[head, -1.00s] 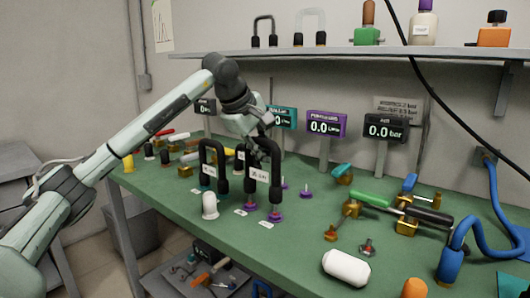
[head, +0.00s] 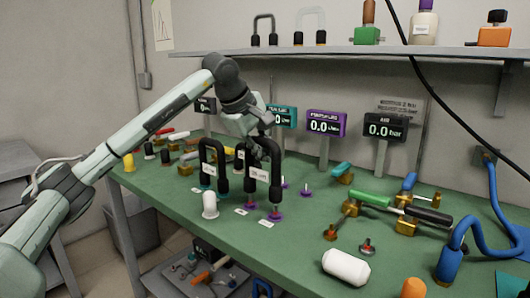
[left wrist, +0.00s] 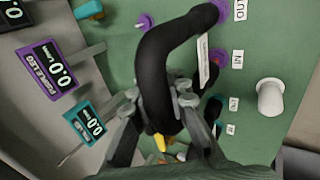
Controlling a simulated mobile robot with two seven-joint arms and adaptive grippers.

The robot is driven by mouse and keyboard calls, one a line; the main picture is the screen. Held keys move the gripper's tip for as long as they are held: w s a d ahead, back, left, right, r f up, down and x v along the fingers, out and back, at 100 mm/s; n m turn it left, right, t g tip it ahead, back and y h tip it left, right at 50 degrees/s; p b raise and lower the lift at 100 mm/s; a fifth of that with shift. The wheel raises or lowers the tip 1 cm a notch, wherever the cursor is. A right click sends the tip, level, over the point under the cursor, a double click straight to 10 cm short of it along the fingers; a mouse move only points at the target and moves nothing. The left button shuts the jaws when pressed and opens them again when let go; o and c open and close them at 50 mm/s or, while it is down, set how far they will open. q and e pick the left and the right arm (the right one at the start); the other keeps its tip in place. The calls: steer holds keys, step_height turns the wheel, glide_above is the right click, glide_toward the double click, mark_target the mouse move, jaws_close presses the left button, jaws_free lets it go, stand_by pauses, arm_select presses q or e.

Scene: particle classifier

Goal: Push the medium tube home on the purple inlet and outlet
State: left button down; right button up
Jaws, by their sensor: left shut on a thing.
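The medium tube (head: 276,182) is a black U-shaped hose with a white tag, standing upright with its bend on top. My left gripper (head: 257,152) is shut on its upper part. In the left wrist view the tube (left wrist: 163,55) curves between the fingers of my left gripper (left wrist: 165,105). Its near leg stands over a purple fitting (head: 275,214), with a short reddish stem showing below the leg. I cannot tell how deep either end sits. My right gripper is not in view.
Another black U-tube (head: 204,160) stands just left, and a white rounded peg (head: 210,205) is in front of it. The purple display (head: 326,124) reads 0.0. Valves with coloured handles (head: 370,199) lie right, with a white capsule (head: 346,266) at the front edge.

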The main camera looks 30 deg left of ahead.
arm_select(q)
steer(key=shift+r, duration=0.1)
steer(key=shift+p, duration=0.4)
stand_by(0.6)
steer(key=shift+f+b, duration=0.8)
steer(key=shift+f, duration=0.55)
steer(key=shift+f, duration=0.35)
steer(key=shift+f+b, duration=0.2)
steer(key=shift+b, duration=0.1)
steer(key=c, duration=1.4)
jaws_free()
